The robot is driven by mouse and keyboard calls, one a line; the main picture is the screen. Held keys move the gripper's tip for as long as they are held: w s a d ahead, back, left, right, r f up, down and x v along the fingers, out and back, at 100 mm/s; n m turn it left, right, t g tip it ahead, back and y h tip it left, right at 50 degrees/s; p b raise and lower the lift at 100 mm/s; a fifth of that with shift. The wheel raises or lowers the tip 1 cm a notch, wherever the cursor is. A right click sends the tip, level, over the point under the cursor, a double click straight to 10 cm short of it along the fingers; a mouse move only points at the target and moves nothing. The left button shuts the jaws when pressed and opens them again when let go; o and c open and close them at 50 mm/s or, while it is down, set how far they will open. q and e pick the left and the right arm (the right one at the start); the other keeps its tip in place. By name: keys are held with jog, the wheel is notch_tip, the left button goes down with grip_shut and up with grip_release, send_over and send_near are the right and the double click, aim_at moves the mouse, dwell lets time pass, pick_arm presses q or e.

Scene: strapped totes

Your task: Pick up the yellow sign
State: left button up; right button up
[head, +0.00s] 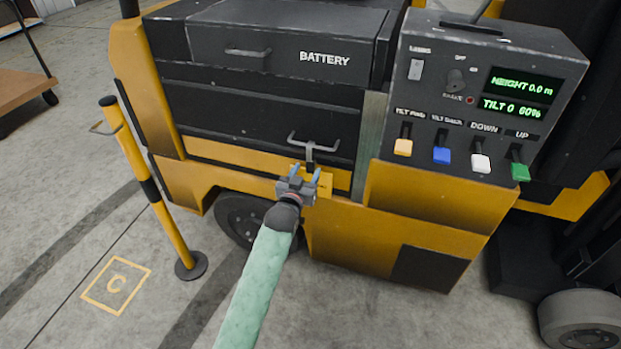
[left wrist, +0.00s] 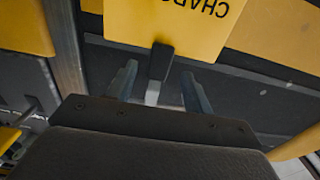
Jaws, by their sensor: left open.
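The yellow sign (head: 325,184) hangs against the front of the yellow and black truck, below a grey drawer handle (head: 320,143). My left gripper partly hides it in the head view. In the left wrist view the sign (left wrist: 205,25) shows upside-down dark lettering, cut off by the top edge. A dark tab (left wrist: 161,61) joins the sign's edge. My left gripper (head: 305,171) is open, its two blue-grey fingers apart. In the left wrist view the fingers (left wrist: 159,84) stand either side of the tab; I see no clear contact. My right gripper is out of view.
A control box (head: 480,95) with switches and green displays stands right of the drawers. A truck wheel (head: 238,218) sits below. Open floor lies in front.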

aim_at(309, 168)
pick_arm(q)
jog(key=shift+w+d, duration=0.2)
jog(key=shift+w, duration=0.25)
jog(key=x, duration=0.4)
jog(key=shift+f+p, duration=0.1)
jog(key=shift+p, duration=0.2)
jog(key=shift+w+d, duration=0.2)
jog(key=shift+w, duration=0.25)
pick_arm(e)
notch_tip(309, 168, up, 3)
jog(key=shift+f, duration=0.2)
pick_arm(q)
grip_shut()
